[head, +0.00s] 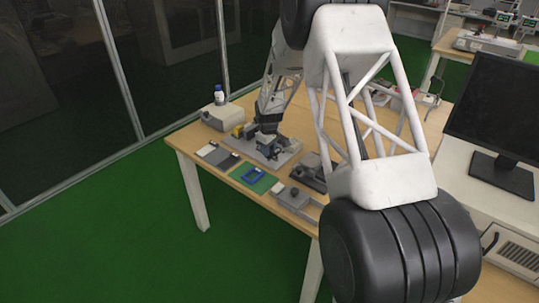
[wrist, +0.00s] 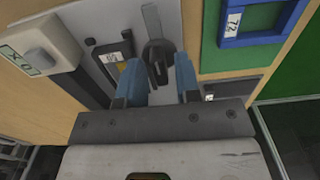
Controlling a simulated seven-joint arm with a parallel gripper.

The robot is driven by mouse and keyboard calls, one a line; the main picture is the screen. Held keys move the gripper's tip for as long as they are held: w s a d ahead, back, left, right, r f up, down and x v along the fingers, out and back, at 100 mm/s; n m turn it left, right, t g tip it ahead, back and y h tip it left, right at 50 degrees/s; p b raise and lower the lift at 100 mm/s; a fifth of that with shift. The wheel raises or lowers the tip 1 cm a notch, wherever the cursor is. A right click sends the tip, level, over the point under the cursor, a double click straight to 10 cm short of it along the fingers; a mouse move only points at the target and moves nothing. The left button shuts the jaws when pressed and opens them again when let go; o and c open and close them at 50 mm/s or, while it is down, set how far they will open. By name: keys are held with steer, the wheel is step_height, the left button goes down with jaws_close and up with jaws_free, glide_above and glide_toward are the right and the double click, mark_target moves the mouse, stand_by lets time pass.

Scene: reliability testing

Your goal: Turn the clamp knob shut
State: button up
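The clamp knob (wrist: 158,52) is a dark grey piece with a wing-like grip, seen in the wrist view on a light grey plate (wrist: 95,20). A narrow light part of the fixture rises behind it. My gripper (wrist: 158,68) has two blue fingers, one to the left and one to the right of the knob, with visible gaps between them and it. The fingers are apart and I cannot see them touching the knob. In the head view my gripper (head: 268,148) is over the grey fixture plate (head: 286,157) on the wooden table; the knob is too small to make out there.
A blue frame (wrist: 228,40) lies on a green mat (wrist: 212,60) to the right. A pale box with a green label (wrist: 38,42) is at the left. In the head view, a device (head: 219,118) with a bottle stands at the table's back left, and grey parts (head: 292,198) lie in front.

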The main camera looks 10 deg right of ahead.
steer(key=shift+c, duration=0.2)
jaws_close()
